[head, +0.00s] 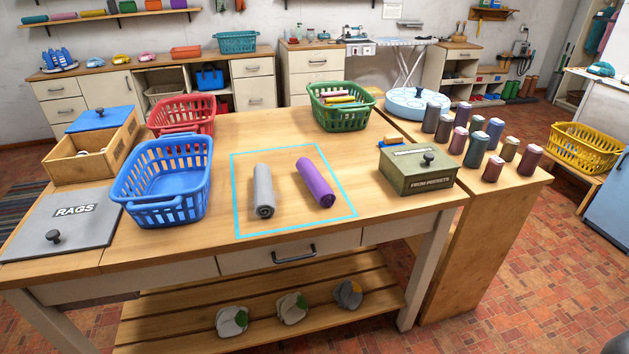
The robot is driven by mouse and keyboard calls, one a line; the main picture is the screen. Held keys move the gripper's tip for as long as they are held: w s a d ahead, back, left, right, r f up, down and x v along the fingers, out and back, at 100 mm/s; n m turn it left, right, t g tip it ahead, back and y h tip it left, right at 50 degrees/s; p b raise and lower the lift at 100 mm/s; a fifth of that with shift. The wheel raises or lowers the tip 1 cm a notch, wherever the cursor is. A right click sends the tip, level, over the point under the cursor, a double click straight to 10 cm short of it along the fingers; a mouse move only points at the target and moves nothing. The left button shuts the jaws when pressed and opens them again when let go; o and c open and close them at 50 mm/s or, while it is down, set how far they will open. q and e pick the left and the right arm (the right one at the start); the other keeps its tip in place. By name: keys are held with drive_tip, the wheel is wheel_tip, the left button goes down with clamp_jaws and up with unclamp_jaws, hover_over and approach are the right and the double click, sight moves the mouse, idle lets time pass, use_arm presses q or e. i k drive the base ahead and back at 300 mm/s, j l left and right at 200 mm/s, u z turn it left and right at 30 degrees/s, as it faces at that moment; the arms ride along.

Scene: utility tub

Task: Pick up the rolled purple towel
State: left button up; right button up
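The rolled purple towel (316,183) lies on the wooden table inside a light blue outlined square (289,229). It lies at a slant, its spiral end toward the front right. A rolled grey towel (263,190) lies to its left in the same square, with a gap between them. Nothing covers the purple towel. Neither of my grippers shows in the head view.
On the table (250,133), a blue basket (163,203) and a red basket stand left, a green basket (341,117) behind and a green "FROM POCKETS" box (417,172) right. A grey "RAGS" lid (62,221) lies front left. Several dark rolls stand on the right counter.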

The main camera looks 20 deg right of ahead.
sight(322, 193)
drive_tip(key=i+l, duration=0.1)
drive_tip(key=l, duration=0.65)
drive_tip(key=i+l+u, duration=0.15)
drive_tip(key=l, duration=0.65)
drive_tip(key=i+l, duration=0.1)
drive_tip(key=l, duration=0.7)
drive_tip(key=u, duration=0.05)
